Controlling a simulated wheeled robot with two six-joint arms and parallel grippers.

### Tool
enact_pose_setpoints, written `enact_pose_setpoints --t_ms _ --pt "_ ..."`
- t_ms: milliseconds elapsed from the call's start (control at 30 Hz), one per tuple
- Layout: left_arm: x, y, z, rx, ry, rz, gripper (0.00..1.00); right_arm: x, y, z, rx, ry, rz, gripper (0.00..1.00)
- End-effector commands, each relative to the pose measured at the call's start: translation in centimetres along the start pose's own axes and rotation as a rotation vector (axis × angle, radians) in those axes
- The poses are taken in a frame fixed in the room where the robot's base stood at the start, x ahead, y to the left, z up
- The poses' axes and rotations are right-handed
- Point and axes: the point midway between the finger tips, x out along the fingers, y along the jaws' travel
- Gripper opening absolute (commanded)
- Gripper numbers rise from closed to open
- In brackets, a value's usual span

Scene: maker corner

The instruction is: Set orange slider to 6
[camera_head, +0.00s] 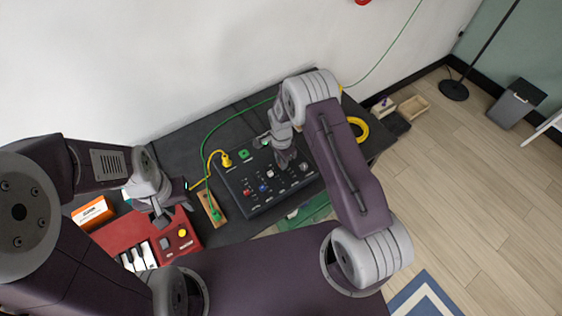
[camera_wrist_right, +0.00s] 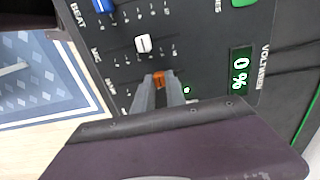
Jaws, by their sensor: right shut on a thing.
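The orange slider (camera_wrist_right: 158,78) sits on the black mixer panel (camera_wrist_right: 205,60), between the fingertips of my right gripper (camera_wrist_right: 160,84) in the right wrist view. My right gripper is shut on it. The scale along its slot is partly hidden by the fingers, so its setting cannot be read. In the head view my right gripper (camera_head: 283,160) reaches down onto the mixer panel (camera_head: 250,205) and hides the orange slider. My left gripper (camera_head: 160,215) hangs above the red keyboard (camera_head: 120,232), apart from the panel; its jaws are too small to judge.
A yellow plug (camera_head: 227,160) and green cable (camera_head: 207,140) lie at the panel's left. An orange box (camera_head: 93,213) stands far left.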

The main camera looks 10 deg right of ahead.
Motion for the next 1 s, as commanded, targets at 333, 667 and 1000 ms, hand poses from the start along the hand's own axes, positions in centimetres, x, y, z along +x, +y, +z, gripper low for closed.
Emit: enact_pose_setpoints --t_ms 333,667,1000 --pt "0.1 0.0 0.0 0.0 0.0 0.0 0.36 0.1 0.1 0.1 0.0 -0.002 0.004 0.38" --pt "0.4 0.0 0.1 0.0 0.0 0.0 0.36 -4.3 -0.1 0.1 0.001 -0.001 0.001 0.38" --pt "0.6 0.0 0.1 0.0 0.0 0.0 0.36 -8.8 0.0 0.1 0.001 -0.002 0.006 0.38"
